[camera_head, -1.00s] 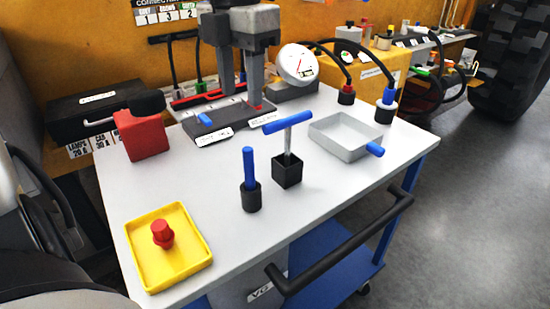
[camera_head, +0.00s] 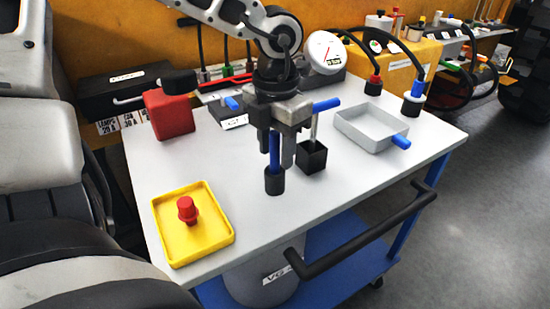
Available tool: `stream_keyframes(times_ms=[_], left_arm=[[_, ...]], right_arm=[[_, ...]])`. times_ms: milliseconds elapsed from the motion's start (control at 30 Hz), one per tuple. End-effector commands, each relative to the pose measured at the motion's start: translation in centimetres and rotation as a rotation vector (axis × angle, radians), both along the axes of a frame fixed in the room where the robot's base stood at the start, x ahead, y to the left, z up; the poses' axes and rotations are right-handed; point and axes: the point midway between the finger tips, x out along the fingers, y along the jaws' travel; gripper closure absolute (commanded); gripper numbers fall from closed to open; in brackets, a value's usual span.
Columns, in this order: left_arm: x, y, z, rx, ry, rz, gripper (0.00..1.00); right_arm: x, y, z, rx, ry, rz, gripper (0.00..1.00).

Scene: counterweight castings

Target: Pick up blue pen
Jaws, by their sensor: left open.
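The blue pen (camera_head: 274,153) stands upright in a small black round holder (camera_head: 275,181) on the white table top. My left gripper (camera_head: 276,153) points down over it, open, with one finger on each side of the pen in the picture. The gripper body hides the pen's top, and I cannot tell whether a finger touches the pen. My right gripper is not in view.
Close right stands a black square holder (camera_head: 311,157) with a blue-handled T tool (camera_head: 326,105). A grey tray (camera_head: 358,136) lies farther right. A yellow tray (camera_head: 221,239) holds a red knob (camera_head: 187,209). A red block (camera_head: 170,116) stands back left.

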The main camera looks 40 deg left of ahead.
Motion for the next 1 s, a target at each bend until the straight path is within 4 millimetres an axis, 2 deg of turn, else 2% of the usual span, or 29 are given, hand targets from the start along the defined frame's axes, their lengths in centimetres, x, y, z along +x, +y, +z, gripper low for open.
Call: stream_keyframes(times_ms=[100, 300, 333, 467, 500, 833, 1000], left_arm=[[0.0, 0.0, -0.9, 0.000, 0.000, -0.001, 0.58], [0.0, 0.0, -0.9, -0.001, -0.001, -0.001, 0.58], [0.0, 0.0, -0.9, -0.001, -0.001, -0.001, 0.60], [0.0, 0.0, -0.9, 0.000, -0.001, 0.000, 0.97], [0.0, 0.0, -0.9, -0.001, -0.001, 0.000, 1.00], [0.0, 0.0, -0.5, 0.000, -0.003, 0.000, 1.00], [0.1, 0.0, 2.0, 0.000, -0.008, 0.000, 1.00]], right_arm=[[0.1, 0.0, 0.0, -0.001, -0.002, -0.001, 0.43], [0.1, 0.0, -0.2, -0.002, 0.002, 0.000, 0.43], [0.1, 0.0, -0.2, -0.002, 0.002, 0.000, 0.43], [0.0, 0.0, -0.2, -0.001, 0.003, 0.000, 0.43], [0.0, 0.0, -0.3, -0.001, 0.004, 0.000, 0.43], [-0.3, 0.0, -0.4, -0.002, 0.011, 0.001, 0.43], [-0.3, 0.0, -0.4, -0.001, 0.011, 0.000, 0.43]])
